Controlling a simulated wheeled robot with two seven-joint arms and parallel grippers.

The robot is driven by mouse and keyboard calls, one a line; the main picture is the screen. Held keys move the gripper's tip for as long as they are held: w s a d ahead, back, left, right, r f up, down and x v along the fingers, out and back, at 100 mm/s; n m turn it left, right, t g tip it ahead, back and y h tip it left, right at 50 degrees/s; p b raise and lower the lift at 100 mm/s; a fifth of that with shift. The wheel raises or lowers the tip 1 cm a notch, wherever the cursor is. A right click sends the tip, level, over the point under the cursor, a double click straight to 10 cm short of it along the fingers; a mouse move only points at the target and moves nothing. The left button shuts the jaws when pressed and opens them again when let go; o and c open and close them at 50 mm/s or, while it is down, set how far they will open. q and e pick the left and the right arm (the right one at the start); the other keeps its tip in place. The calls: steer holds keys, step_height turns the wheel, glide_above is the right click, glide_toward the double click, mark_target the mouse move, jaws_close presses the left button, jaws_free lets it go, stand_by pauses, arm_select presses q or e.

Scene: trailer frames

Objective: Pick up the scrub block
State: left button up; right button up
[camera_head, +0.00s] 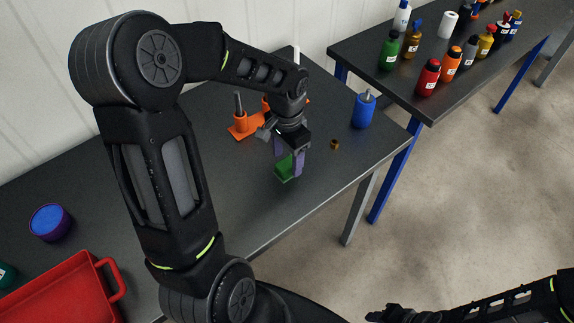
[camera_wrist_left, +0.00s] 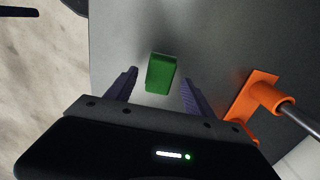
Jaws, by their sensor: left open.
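The scrub block, a green block (camera_head: 284,172), is on the dark table under my left gripper (camera_head: 289,164). In the left wrist view the green block (camera_wrist_left: 161,73) lies between the lines of the two purple fingers, slightly beyond their tips, with a gap on each side. My left gripper (camera_wrist_left: 160,78) is open and empty, pointing down at the block. In the head view the fingers partly cover the block. My right gripper (camera_head: 388,314) is low at the bottom edge, away from the table; its jaws are not clear.
An orange stand (camera_head: 240,124) with a metal rod is close behind my left gripper. A blue bottle (camera_head: 364,110) and a small brown ring (camera_head: 335,145) are to the right. A red tray (camera_head: 62,293) and a blue-purple round container (camera_head: 49,222) are at left. Bottles crowd the second table (camera_head: 375,77).

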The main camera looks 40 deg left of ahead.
mark_target(287, 163)
arm_select(q)
steer(key=shift+f, duration=1.3)
steer(key=shift+c, duration=0.2)
steer(key=c, duration=1.3)
steer(key=shift+r, duration=0.15)
step_height(287, 163, up, 10)
steer(key=shift+f+b, duration=0.1)
steer(key=shift+b, duration=0.55)
